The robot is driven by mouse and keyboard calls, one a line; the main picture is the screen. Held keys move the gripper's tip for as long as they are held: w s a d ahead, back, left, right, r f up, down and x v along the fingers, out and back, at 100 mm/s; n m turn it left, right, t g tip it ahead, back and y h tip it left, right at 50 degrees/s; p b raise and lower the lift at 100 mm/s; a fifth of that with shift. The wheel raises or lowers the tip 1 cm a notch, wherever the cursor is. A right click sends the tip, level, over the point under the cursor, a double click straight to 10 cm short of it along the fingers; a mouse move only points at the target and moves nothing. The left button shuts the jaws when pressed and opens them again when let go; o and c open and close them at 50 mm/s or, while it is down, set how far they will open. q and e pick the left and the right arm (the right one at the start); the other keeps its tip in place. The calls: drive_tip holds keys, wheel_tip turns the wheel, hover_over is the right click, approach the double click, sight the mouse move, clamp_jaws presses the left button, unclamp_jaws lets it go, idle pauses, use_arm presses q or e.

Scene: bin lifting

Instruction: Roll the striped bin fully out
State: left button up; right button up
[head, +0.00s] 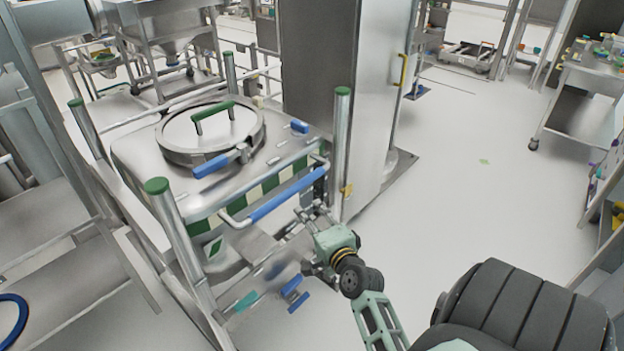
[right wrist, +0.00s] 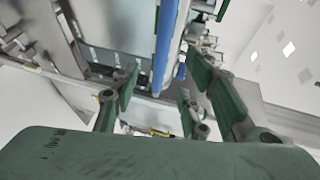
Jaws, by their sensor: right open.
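The striped bin (head: 237,208) is a steel bin with a green and cream striped band, at the left of the head view. It has a round lid (head: 222,134) with a green handle, and a blue-gripped push bar (head: 287,195) on its front. It stands within a steel frame with green-capped posts. My right gripper (head: 312,212) is open and empty just below the right end of the blue bar. In the right wrist view, the blue bar (right wrist: 166,45) lies ahead, in line with the gap between the open fingers (right wrist: 160,98). My left gripper is out of view.
A tall steel cabinet (head: 370,90) stands behind and right of the bin. Steel shelving (head: 60,225) is close on the left. The pale floor (head: 480,200) to the right is clear up to a cart (head: 585,105) at the far right.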

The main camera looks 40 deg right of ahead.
drive_tip(key=m+t+h+b, duration=0.2)
drive_tip(key=t+b, duration=0.2)
drive_tip(key=b, duration=0.8)
approach(289, 198)
drive_tip(key=f+x, duration=0.1)
drive_tip(key=x, duration=0.3)
drive_tip(key=shift+w+d+r+y, duration=0.2)
drive_tip(key=shift+r+y, duration=0.2)
drive_tip(key=shift+r, duration=0.15)
drive_tip(key=x, duration=0.7)
drive_tip(key=shift+w+d+p, duration=0.1)
drive_tip(key=shift+w+p, duration=0.1)
drive_tip(key=shift+p, duration=0.15)
drive_tip(key=shift+c, duration=0.5)
clamp_jaws()
